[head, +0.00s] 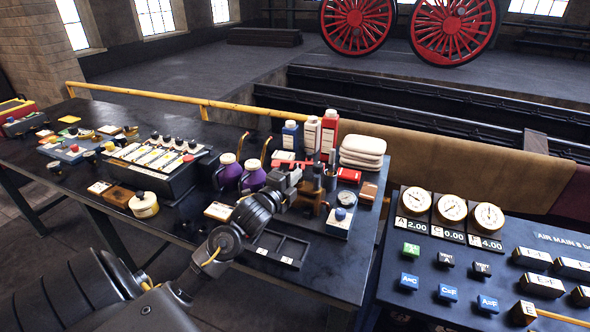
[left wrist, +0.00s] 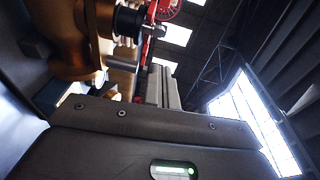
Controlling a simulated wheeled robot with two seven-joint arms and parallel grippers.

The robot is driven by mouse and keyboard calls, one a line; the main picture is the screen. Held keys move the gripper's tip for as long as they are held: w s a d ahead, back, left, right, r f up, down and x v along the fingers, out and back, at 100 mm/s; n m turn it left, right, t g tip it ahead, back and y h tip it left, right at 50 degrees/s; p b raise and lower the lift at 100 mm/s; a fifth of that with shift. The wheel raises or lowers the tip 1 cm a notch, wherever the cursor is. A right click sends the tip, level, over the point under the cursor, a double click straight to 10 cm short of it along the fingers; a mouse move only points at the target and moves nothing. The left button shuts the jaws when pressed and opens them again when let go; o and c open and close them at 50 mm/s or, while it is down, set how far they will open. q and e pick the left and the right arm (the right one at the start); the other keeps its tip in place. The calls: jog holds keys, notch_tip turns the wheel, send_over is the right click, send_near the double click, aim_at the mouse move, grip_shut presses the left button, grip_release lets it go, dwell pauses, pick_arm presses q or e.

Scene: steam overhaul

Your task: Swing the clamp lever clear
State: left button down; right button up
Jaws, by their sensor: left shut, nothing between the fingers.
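My left gripper (head: 291,180) reaches in over the workbench (head: 205,262), shut and empty. It is beside a small brass-brown fixture (head: 312,203) with dark upright parts. A red bar (head: 284,164) lies level just behind the gripper; I cannot tell for sure whether it is the clamp lever. In the left wrist view, a brass body (left wrist: 70,38) fills the upper left, close to the gripper. A red part (left wrist: 168,9) shows at the top, by a dark rod. The gripper hides part of the fixture, and contact cannot be told. My right gripper is not in view.
Purple jugs (head: 229,172) stand left of the gripper. Bottles (head: 311,134) and folded white cloths (head: 362,151) stand behind. A gauge panel (head: 450,262) stands at right.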

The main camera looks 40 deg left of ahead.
pick_arm(q)
jog(key=shift+s+d, duration=0.15)
jog(key=shift+s, duration=0.2)
jog(key=shift+w, duration=0.1)
